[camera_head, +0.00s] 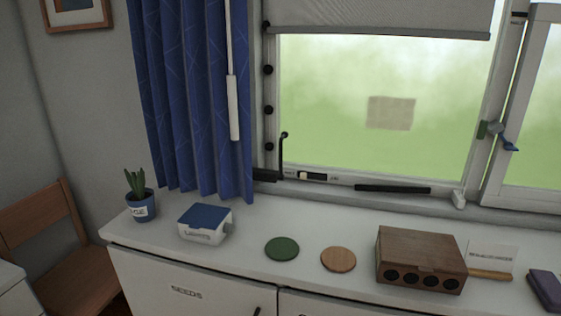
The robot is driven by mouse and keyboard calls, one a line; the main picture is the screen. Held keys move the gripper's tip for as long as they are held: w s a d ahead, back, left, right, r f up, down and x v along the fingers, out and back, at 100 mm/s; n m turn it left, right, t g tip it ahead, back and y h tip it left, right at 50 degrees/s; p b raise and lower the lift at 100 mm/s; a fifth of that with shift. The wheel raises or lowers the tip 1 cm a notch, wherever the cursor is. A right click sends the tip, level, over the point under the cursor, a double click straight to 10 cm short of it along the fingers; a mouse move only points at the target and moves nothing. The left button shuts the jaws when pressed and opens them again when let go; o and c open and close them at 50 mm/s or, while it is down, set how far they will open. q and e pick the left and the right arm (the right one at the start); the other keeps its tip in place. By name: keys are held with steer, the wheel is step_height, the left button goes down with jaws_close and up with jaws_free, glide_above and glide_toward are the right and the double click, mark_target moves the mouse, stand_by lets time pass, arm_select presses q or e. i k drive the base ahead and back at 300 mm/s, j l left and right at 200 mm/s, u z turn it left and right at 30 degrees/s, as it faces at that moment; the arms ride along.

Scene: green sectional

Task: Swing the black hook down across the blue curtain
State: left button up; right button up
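The blue curtain (190,95) hangs in folds at the left of the window, its lower edge just above the white cabinet top. The black hook (282,152) is a thin dark rod that stands upright at the window's lower left corner, with a small bent tip at its top. Its lower end is by a dark block on the sill. The hook is to the right of the curtain and apart from it. Neither of my grippers is in view.
A white wand (233,107) hangs before the curtain. On the cabinet top (250,240) are a potted plant (141,205), a blue-lidded white box (205,223), a green disc (282,248), a wooden disc (339,259) and a brown box (420,259). A chair (55,240) stands left.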

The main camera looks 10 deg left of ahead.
mark_target(284, 134)
steer(key=j+z, duration=0.1)
steer(key=z, duration=0.35)
steer(key=j+z, duration=0.15)
steer(key=z, duration=0.25)
steer(key=j+z, duration=0.15)
steer(key=z, duration=0.3)
steer(key=k+j+z, duration=0.1)
steer(key=j+z, duration=0.15)
steer(key=k+j+z, duration=0.2)
steer(key=j, duration=0.2)
steer(key=j+z, duration=0.25)
steer(key=j, duration=0.1)
